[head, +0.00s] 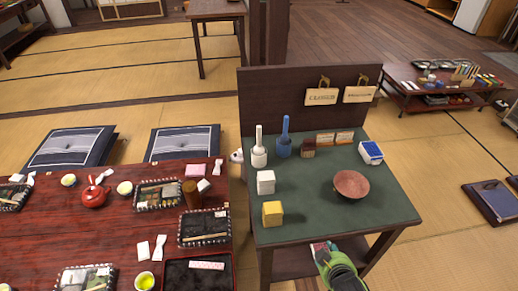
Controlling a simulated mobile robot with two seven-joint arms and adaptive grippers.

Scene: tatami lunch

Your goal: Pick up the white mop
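The white mop (258,148) stands upright at the back left of the green-topped table (318,215), its thin handle up and its base white and rounded. A similar blue one (284,138) stands just right of it. My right gripper (322,252) is low at the table's front edge, well in front of and to the right of the white mop, touching neither. Its fingers are too small and unclear to tell whether they are open. My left gripper is out of view.
A white block (265,182), a yellow block (272,214), a brown bowl (351,185) and a blue-white box (370,152) stand on the green top. A dark back panel (290,95) rises behind. A red dining table (120,225) adjoins at left.

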